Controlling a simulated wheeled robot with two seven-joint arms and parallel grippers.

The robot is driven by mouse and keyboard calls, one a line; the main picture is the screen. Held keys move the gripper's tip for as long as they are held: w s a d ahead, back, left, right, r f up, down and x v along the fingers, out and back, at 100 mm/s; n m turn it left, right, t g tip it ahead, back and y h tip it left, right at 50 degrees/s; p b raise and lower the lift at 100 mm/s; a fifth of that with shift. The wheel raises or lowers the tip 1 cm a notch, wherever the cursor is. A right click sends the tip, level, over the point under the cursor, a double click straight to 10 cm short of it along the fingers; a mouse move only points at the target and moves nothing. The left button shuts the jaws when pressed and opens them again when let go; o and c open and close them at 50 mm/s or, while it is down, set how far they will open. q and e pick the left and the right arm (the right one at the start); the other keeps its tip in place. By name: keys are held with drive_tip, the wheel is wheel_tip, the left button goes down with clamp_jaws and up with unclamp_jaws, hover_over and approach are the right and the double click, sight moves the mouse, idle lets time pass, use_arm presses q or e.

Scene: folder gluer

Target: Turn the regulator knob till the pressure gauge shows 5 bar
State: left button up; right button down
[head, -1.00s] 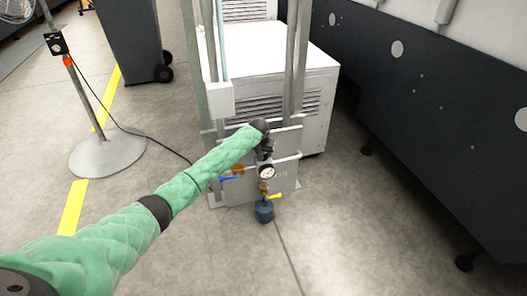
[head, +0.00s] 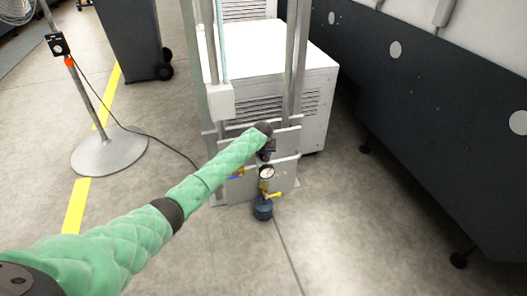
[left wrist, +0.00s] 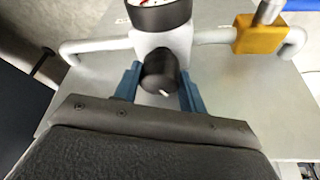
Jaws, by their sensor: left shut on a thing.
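The regulator knob (left wrist: 160,75) is black with a small white mark. In the left wrist view it sits between the two blue fingers of my left gripper (left wrist: 158,88), which is shut on it. The pressure gauge (head: 267,172) has a white round face below the gripper in the head view. Its lower rim (left wrist: 158,12) shows at the top of the left wrist view, where most of the dial is cut off. The needle reading is too small to tell. My left gripper (head: 267,148) shows dark at the panel in the head view. My right gripper is not in view.
A brass-coloured block (left wrist: 261,35) sits on the pipe beside the knob. A white cabinet (head: 290,50) stands behind the panel (head: 285,172). A fan stand (head: 108,158) is at left.

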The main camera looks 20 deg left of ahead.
sight(264, 165)
use_arm(q)
drive_tip(key=shift+d+n+y+p, duration=0.1)
drive_tip(key=shift+n+y+p, duration=0.2)
drive_tip(key=shift+n+p, duration=0.4)
drive_tip(key=shift+f, duration=0.1)
drive_tip(key=o, duration=0.7)
drive_tip(key=a+v, duration=0.1)
drive_tip(key=v, duration=0.6)
drive_tip(key=shift+s+d+r+p, duration=0.2)
drive_tip(key=shift+d+r+p, duration=0.2)
drive_tip(key=shift+d+p, duration=0.05)
